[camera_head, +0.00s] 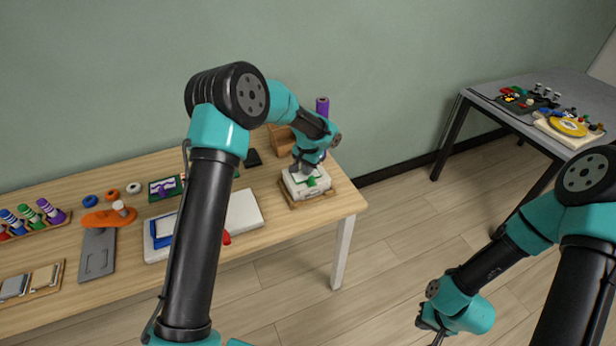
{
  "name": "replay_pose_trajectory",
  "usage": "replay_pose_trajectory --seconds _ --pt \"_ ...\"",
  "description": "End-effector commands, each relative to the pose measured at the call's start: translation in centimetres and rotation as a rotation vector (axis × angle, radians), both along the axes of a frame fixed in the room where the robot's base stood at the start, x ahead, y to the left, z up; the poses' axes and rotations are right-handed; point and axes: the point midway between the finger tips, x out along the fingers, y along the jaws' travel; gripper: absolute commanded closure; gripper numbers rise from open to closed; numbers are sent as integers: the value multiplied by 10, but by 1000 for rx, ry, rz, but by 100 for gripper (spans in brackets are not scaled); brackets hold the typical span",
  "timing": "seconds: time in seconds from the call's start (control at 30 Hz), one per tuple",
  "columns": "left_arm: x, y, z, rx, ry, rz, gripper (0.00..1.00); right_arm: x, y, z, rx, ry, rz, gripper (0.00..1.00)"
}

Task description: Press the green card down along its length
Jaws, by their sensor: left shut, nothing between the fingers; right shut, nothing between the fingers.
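The green card (311,182) shows as a small green patch on top of a white block (321,188) near the right end of the wooden table. My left gripper (306,174) is shut and points down at the white block, right by the green card. Whether it touches the card cannot be told. Part of the card and of the block's top is hidden by the gripper. My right gripper (428,322) is shut and empty, low over the floor at the right, far from the card.
The white block sits on a wooden base (297,206) near the table's edge. A purple cylinder (322,106) and a wooden box (282,141) stand behind it. A white board (245,212), an orange tool (103,219) and a marker rack (34,222) lie to the left. A grey table (575,92) stands at right.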

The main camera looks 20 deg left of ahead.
Motion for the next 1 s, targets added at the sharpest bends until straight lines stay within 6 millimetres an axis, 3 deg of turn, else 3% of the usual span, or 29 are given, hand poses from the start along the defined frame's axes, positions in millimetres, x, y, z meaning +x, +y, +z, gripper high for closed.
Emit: replay_pose_trajectory --seconds 0.07,0.8,1.0 --pt "-3 0 -3 0 9 0 100 0 0 0 0 0 0 100" --pt "0 0 45 1 2 0 100 0 0 0 0 0 0 100" --pt "-1 0 49 0 3 0 100 0 0 0 0 0 0 100"
